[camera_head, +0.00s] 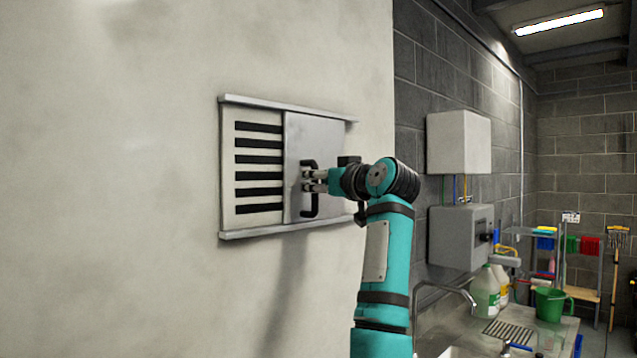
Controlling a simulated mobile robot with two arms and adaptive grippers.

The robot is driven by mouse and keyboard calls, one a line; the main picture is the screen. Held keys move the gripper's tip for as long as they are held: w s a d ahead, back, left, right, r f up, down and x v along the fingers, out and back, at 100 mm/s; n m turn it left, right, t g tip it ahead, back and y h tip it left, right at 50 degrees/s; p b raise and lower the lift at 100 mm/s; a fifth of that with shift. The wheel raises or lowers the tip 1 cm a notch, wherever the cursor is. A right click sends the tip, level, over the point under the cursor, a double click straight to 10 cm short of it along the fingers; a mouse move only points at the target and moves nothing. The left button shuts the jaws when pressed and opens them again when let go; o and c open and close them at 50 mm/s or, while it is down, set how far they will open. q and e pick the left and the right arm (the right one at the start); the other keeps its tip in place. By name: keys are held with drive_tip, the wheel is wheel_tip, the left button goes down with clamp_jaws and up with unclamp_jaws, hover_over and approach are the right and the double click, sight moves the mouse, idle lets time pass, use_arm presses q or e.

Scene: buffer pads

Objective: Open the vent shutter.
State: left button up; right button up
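The vent (228,165) is set on the pale wall, with a light rail along its top and bottom. Its sliding shutter (325,135) is a plain grey plate covering the right part. Several dark slots (258,160) show uncovered on the left part. A black upright handle (309,211) stands out near the shutter's left edge. My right gripper (311,181) is at the middle of the handle, its fingertips overlapping it. I cannot tell whether the fingers are closed on the handle or only touch it. My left gripper is not in view.
The pale wall ends just right of the vent. Beyond it, a white box (459,142) and a grey box (461,237) hang on the block wall. Below are a sink tap (447,286), bottles (485,294) and a green bucket (550,303). The wall left of the vent is bare.

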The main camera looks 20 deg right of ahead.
drive_tip(key=shift+a, duration=0.2)
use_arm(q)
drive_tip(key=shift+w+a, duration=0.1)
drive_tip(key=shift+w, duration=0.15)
use_arm(e)
drive_tip(key=s+d, duration=0.2)
drive_tip(key=s, duration=0.9)
drive_tip(key=shift+s, duration=0.4)
drive_tip(key=shift+a, duration=0.1)
